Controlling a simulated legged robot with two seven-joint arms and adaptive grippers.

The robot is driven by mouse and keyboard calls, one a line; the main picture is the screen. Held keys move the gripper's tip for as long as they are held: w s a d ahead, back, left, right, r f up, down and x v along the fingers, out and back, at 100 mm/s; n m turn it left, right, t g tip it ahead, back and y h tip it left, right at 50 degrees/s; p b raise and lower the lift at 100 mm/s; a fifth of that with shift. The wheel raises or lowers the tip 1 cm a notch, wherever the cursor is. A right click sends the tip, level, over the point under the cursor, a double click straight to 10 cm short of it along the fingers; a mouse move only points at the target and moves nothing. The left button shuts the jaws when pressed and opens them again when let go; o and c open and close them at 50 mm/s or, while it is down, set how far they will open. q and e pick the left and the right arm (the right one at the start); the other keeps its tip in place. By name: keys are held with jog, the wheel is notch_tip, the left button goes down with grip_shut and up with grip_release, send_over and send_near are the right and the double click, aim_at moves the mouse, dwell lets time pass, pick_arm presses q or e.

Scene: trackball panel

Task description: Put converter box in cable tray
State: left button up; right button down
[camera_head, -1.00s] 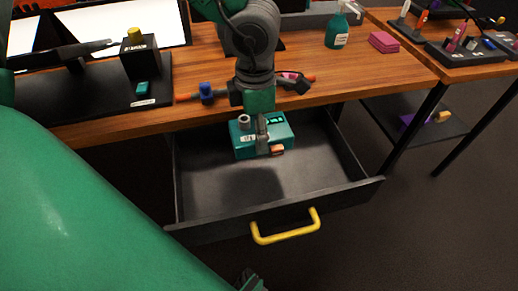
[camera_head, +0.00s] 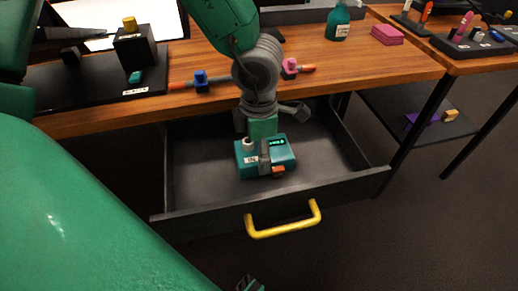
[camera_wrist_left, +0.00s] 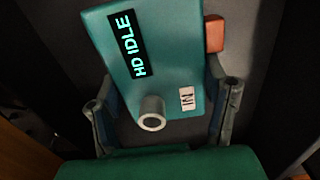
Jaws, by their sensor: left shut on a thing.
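The teal converter box (camera_head: 282,155) has a lit screen reading "HD IDLE", a grey round knob and an orange part. My left gripper (camera_head: 264,158) is shut on it, fingers on opposite sides. The box also fills the left wrist view (camera_wrist_left: 165,60), between the fingers (camera_wrist_left: 160,105). In the head view the box is within the outline of an open black drawer (camera_head: 200,190); I cannot tell whether it touches the floor. No label shows which thing is the cable tray. A small part of my right gripper (camera_head: 250,285) shows at the bottom edge.
The drawer has a yellow handle (camera_head: 283,220) in front and bare floor around the box. Above it is a wooden tabletop (camera_head: 360,65) with a blue clamp-like piece (camera_head: 201,80), a pink one (camera_head: 290,67), a spray bottle (camera_head: 338,24) and a pink stack (camera_head: 388,35).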

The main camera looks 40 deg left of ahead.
aim_at(256, 149)
pick_arm(q)
jog(key=o, duration=1.2)
jog(key=shift+o, duration=0.9)
jog(key=shift+a, duration=0.5)
notch_tip(256, 149, up, 12)
jog(key=p, duration=0.6)
pick_arm(e)
notch_tip(256, 149, up, 6)
jog(key=shift+a+r, duration=0.25)
jog(key=shift+a, duration=0.05)
pick_arm(q)
jog(key=shift+d, duration=0.2)
pick_arm(e)
jog(key=shift+d+f, duration=0.1)
jog(key=shift+d, duration=0.05)
